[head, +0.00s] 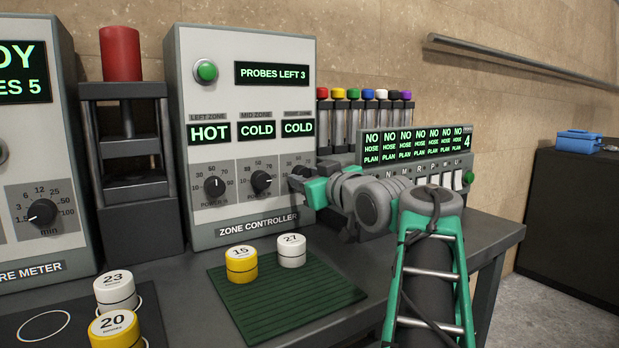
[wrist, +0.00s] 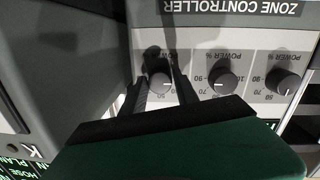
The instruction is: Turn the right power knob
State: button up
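The right power knob (wrist: 159,84) is a dark round knob on the grey zone controller (head: 246,120). In the wrist view, which is upside down, it is the leftmost knob of three. My gripper (wrist: 163,78) has one dark finger on each side of it. The fingers stand apart, close to the knob's sides; I cannot tell whether they touch it. In the head view my gripper (head: 299,181) covers the right knob. The right zone display (head: 298,128) reads COLD.
The mid knob (head: 261,181) and left knob (head: 215,186) are beside it. A hose panel (head: 415,145) stands close on the right. A green mat (head: 285,292) with a yellow puck (head: 241,265) and a white puck (head: 292,251) lies below.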

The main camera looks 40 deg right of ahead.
jog(key=o, duration=0.3)
jog(key=shift+r, duration=0.1)
jog(key=shift+o, duration=0.2)
jog(key=s+p, duration=0.1)
jog(key=s, duration=0.6)
jog(key=shift+s+a+r, duration=0.25)
jog(key=shift+s+a, duration=0.15)
jog(key=shift+a, duration=0.05)
jog(key=shift+c, duration=0.5)
